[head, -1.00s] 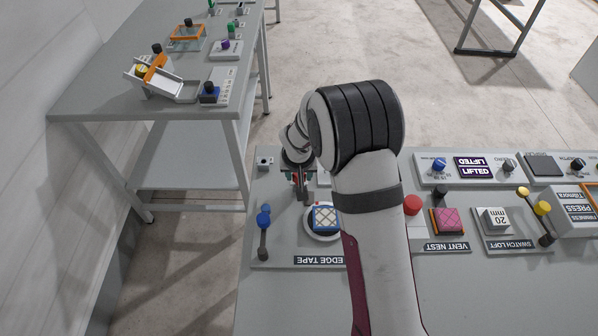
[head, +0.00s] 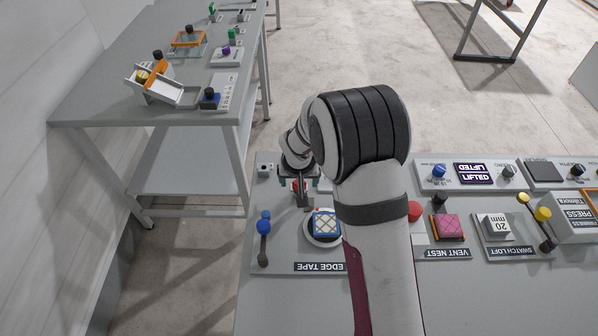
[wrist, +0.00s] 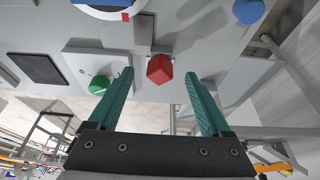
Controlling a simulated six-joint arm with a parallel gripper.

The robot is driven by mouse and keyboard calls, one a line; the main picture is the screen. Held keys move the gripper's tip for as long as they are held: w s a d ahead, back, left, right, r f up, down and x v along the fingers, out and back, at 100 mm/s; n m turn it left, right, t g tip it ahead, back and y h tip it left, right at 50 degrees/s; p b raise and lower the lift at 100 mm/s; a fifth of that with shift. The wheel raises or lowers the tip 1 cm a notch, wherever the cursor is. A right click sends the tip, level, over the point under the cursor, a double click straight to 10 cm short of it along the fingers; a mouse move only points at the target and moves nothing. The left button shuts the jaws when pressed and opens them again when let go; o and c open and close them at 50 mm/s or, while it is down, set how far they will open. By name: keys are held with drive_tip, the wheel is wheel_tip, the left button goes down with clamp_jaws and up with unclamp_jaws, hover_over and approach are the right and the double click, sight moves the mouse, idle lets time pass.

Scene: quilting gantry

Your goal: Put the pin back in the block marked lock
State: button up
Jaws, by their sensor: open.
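A piece with a faceted red head (wrist: 160,68), which looks like the pin, sits between and beyond my fingertips in the wrist view. Its red also shows at my gripper in the head view (head: 297,185). My gripper (wrist: 158,76) is open, with a green finger on each side of the red head and a gap on both sides. In the head view my gripper (head: 298,190) is over the back left of the edge tape station. I cannot read a lock mark on any block. A grey piece with a dark slot (wrist: 143,30) is near the red head.
The edge tape panel (head: 275,255) has a blue-knobbed lever (head: 264,225) and a round white dial (head: 312,240) with a patterned square. A green knob (wrist: 98,84) stands left of my fingers in the wrist view. A side table (head: 100,105) is at left.

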drive_tip(key=v, duration=1.4)
drive_tip(key=shift+f, duration=0.1)
drive_tip(key=s+d+r+m+g, duration=0.1)
drive_tip(key=s+d+m, duration=0.1)
drive_tip(key=s, duration=0.7)
drive_tip(key=s+d+r+m+g+y, duration=0.1)
drive_tip(key=s+d, duration=0.1)
drive_tip(key=s, duration=0.8)
drive_tip(key=s+d+r+m+g, duration=0.1)
drive_tip(key=s+d+m+g, duration=0.1)
drive_tip(key=s, duration=0.8)
drive_tip(key=shift+s+d+r+m+y, duration=0.3)
drive_tip(key=shift+d+y, duration=0.1)
drive_tip(key=shift+d, duration=0.15)
